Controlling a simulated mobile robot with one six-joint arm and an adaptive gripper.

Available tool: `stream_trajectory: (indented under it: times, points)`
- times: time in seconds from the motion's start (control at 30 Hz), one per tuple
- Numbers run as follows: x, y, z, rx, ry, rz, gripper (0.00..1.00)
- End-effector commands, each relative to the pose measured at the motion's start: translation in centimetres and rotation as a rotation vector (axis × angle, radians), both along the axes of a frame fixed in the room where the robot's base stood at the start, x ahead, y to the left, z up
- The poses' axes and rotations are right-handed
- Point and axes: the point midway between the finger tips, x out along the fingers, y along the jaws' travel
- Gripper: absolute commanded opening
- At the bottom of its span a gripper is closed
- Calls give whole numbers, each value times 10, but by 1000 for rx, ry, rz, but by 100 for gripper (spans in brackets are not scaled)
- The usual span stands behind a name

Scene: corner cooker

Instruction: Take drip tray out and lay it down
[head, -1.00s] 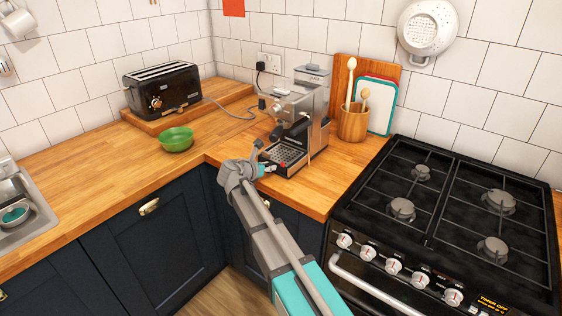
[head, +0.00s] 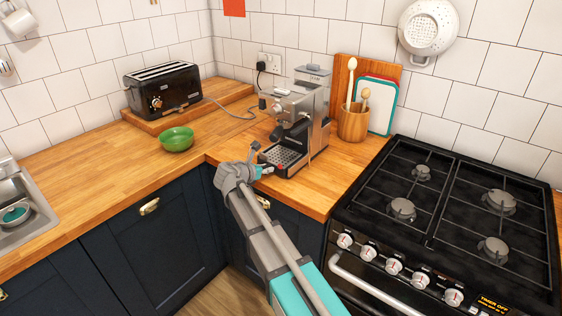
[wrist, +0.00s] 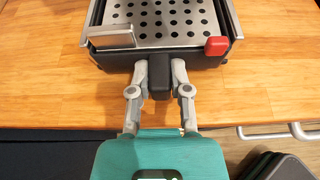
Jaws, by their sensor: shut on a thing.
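The drip tray is a dark tray with a perforated silver top (wrist: 160,20) and a short black handle (wrist: 159,78) at its front. It sits low at the front of the silver coffee machine (head: 309,103), and its top also shows in the head view (head: 284,154). My gripper (wrist: 159,72) is shut on the handle, with one grey finger on each side. In the head view my gripper (head: 263,172) is at the tray's front, over the counter edge. The tray's back is out of the wrist view, so I cannot tell how far it is inside the machine.
A red piece (wrist: 217,46) is at the tray's right front corner. The wooden counter (head: 110,182) is clear to the left, around a green bowl (head: 176,139). A toaster (head: 163,89) stands behind it. A utensil pot (head: 353,124) and gas hob (head: 450,215) are right.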

Motion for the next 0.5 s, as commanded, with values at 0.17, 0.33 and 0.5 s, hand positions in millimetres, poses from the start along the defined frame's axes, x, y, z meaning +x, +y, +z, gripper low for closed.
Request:
stream_trajectory:
  times: [0.17,0.33,0.5]
  points:
    - [-11,8,0,0,0,2,0]
    - [-21,15,0,1,1,1,0]
    - [-30,23,0,1,1,1,0]
